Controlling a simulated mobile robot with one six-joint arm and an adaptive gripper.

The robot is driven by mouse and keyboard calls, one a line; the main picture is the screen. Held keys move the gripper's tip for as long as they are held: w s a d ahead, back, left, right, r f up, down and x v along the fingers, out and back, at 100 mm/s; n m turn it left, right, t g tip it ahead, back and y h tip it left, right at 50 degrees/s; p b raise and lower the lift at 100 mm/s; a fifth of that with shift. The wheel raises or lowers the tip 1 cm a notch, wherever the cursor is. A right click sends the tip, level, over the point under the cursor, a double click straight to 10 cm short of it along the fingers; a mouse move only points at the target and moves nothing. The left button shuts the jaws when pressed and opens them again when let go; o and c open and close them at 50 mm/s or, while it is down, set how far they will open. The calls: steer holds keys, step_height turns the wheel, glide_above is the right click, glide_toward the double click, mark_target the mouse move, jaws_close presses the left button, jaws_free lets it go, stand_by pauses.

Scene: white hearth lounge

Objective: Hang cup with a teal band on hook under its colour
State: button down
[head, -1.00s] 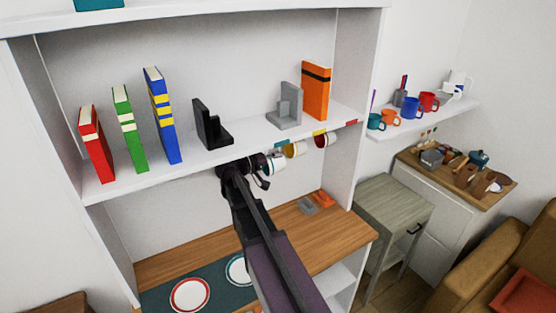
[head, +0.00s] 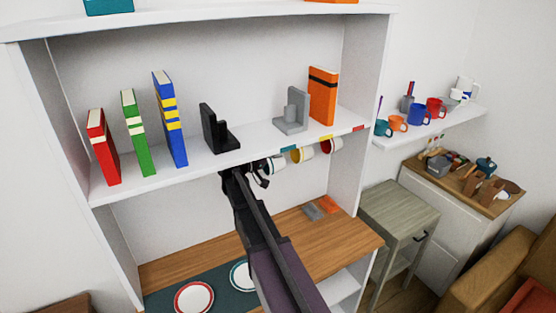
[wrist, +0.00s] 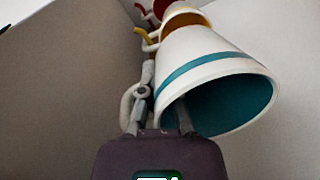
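The cup with a teal band (wrist: 213,78) is white with a teal inside; its mouth faces the wrist camera. In the head view the cup (head: 275,164) is tilted under the shelf front, just below and left of the teal label (head: 288,149). My gripper (wrist: 163,115) is at the cup's near rim, one finger against the inside and one outside, apparently shut on its wall. The cup's handle (wrist: 129,106) is at the left. I cannot tell whether it is on a hook. My gripper (head: 255,177) is partly hidden by my arm in the head view.
A yellow-lined cup (head: 301,154) and a red-lined cup (head: 331,146) hang just right, under the yellow label (head: 326,137) and red label (head: 358,128). Books and bookends stand on the shelf (head: 250,146) above. The wooden counter (head: 335,240) below has free room.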

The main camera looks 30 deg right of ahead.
steer(key=shift+w, duration=0.6)
steer(key=shift+w+f+b, duration=0.55)
steer(key=shift+f+b, duration=0.05)
stand_by(0.5)
steer(key=c, duration=0.7)
jaws_free()
steer(key=shift+w, duration=0.1)
steer(key=shift+s+a+r+p, duration=0.1)
steer(key=shift+a+p, duration=0.05)
steer(key=shift+a, duration=1)
steer(key=shift+s+a+r+p, duration=0.1)
steer(key=shift+s+a+r, duration=0.05)
steer(key=shift+a, duration=1)
steer(key=shift+s+a+r+p, duration=0.1)
steer(key=shift+a+p, duration=0.05)
steer(key=shift+a, duration=1)
steer(key=shift+s, duration=0.1)
stand_by(0.9)
